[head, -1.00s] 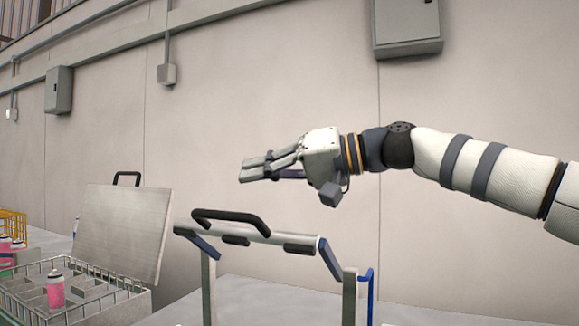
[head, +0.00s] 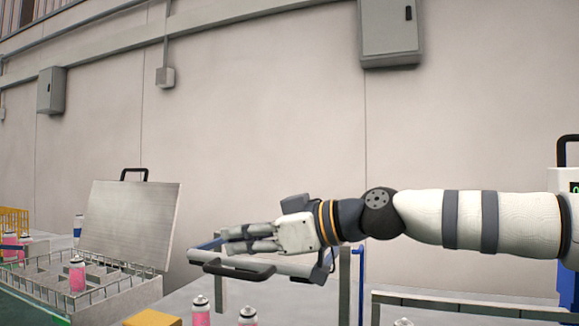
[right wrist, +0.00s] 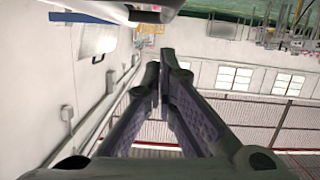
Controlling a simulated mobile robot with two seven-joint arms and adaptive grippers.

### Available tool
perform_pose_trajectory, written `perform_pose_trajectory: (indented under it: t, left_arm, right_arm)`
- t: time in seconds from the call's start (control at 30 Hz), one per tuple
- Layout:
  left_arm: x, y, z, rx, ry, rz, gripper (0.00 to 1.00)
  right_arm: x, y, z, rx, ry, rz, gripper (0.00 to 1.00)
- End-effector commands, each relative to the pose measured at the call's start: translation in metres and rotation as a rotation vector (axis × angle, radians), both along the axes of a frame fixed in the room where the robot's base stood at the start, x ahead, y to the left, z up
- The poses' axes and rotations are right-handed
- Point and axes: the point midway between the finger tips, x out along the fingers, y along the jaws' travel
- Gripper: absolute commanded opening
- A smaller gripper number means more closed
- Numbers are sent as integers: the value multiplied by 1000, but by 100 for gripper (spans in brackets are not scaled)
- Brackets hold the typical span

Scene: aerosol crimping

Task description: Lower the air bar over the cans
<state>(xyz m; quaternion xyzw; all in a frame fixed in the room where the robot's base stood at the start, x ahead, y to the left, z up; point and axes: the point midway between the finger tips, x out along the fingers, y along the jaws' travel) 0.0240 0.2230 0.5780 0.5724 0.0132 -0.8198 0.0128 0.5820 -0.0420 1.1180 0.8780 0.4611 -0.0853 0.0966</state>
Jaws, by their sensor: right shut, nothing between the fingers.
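The air bar (head: 285,264), a pale tube with a black handle (head: 238,271), lies level between two posts, slightly below their tops. The handle faces me and hangs in front of the tube. My right gripper (head: 228,241) is shut and empty, pointing left just above the bar; I cannot tell whether it touches it. In the right wrist view its fingertips (right wrist: 162,72) are together. Pink cans stand below the bar, a left one (head: 200,312) and a middle one (head: 248,317), cut off by the lower edge. My left gripper is out of view.
At left, a wire-sided crate (head: 120,300) with dividers holds a pink can (head: 77,275), its metal lid (head: 130,222) standing open. A yellow block (head: 153,318) is at the lower edge. A metal rail (head: 450,300) runs along the right. Wall boxes hang behind.

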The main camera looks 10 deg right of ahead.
Motion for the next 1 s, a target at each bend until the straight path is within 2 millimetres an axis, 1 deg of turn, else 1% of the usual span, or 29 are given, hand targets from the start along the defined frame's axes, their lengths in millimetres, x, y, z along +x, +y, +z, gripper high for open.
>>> perform_pose_trajectory:
  t: [0.03, 0.1, 0.33, 0.9, 1.0]
  left_arm:
    - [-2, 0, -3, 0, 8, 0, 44]
    - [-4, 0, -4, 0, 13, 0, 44]
    - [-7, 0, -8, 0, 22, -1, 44]
    - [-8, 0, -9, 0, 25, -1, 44]
    - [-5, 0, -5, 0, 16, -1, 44]
  right_arm:
    - [1, 0, -8, -13, -14, 0, 0]
    - [2, -1, -14, -31, -41, 0, 0]
    - [3, -2, -25, -70, -100, 0, 0]
    - [4, -3, -31, -84, -114, 0, 0]
    - [2, -1, -26, -85, -116, 2, 0]
